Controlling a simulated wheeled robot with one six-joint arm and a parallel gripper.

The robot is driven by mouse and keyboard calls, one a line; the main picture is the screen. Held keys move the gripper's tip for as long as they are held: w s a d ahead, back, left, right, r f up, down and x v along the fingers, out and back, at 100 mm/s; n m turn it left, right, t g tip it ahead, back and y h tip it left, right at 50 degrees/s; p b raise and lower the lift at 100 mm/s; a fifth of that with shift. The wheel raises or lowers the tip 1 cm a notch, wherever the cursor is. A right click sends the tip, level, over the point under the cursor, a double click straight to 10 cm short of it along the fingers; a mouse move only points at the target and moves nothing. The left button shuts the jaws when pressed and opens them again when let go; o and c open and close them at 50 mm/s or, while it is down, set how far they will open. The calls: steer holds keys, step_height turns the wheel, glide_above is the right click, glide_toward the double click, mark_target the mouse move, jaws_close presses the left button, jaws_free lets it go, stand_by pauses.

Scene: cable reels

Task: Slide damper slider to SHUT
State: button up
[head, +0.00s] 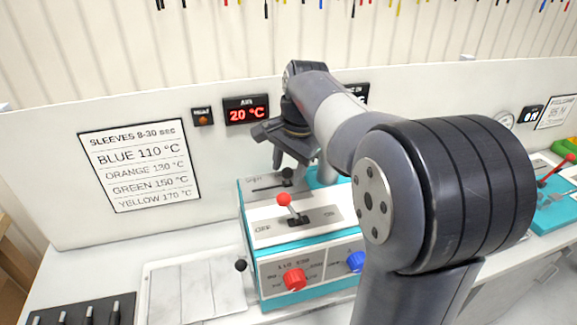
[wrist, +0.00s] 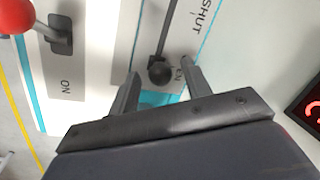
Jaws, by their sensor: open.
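The damper slider has a black ball knob (wrist: 160,72) at the OPEN end of its slot. The slot runs up in the wrist view toward the SHUT label (wrist: 205,14); the OPEN label is partly covered by a finger. In the head view the knob (head: 287,174) is on the rear top of the teal and white box (head: 254,262), with SHUT to its left. My gripper (head: 289,164) points down over the knob. In the wrist view my gripper (wrist: 160,67) is open, its fingertips on either side of the knob; contact is not clear.
A red-knobbed lever (head: 285,202) stands on the box top in front of the slider. Red (head: 294,279) and blue (head: 355,262) knobs are on the box front. The white back panel with a 20 °C display (head: 247,113) is close behind my gripper.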

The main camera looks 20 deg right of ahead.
steer(key=shift+c, duration=0.4)
jaws_close()
steer(key=shift+a, duration=0.1)
steer(key=a+p, duration=0.1)
steer(key=a, duration=0.6)
steer(key=shift+r, duration=0.1)
steer(key=shift+o, duration=0.4)
jaws_free()
steer(key=shift+a, duration=0.2)
